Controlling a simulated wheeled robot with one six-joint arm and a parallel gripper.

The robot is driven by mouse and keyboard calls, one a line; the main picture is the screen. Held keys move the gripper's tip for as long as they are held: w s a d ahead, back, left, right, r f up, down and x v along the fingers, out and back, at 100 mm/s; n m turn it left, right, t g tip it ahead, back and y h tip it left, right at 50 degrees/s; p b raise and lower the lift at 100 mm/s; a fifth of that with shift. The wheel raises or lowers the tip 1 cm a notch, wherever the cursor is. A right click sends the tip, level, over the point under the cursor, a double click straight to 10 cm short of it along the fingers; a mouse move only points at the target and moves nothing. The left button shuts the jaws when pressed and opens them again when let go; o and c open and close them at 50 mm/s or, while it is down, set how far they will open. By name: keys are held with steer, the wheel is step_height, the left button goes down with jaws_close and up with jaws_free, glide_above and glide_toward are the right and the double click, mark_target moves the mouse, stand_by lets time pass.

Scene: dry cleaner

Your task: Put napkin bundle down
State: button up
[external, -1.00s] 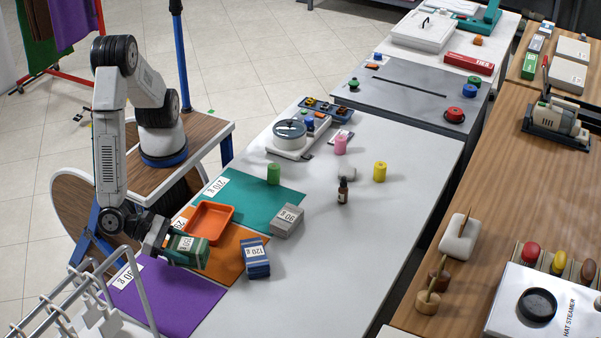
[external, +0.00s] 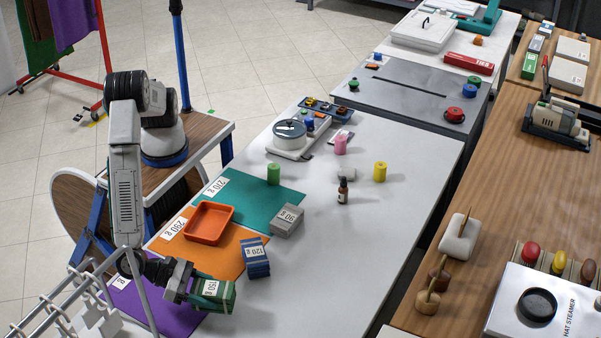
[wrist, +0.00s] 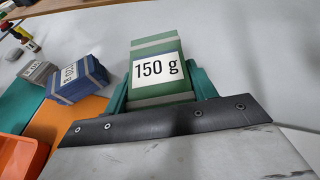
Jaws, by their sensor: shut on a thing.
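A green napkin bundle (external: 217,295) with a 150 g label is held in my gripper (external: 200,291), over the right edge of the purple mat (external: 177,312). In the wrist view the green bundle (wrist: 157,72) sits between teal fingers (wrist: 200,82). A blue 120 g bundle (external: 256,262) stands at the right edge of the orange mat (external: 222,266). A grey 90 g bundle (external: 288,220) stands by the teal mat (external: 262,200). I cannot tell whether the held bundle touches the table.
An orange tray (external: 208,208) sits on the orange mat. A scale with a pot (external: 290,133) and colored cylinders stand farther back. A white wire rack (external: 90,310) is at the near left. The white table (external: 330,270) is clear to the right of the bundles.

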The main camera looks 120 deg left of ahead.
steer(key=shift+f, duration=1.45)
steer(key=shift+s+f, duration=0.1)
steer(key=shift+f, duration=0.25)
steer(key=o, duration=1.1)
steer(key=shift+c, duration=0.2)
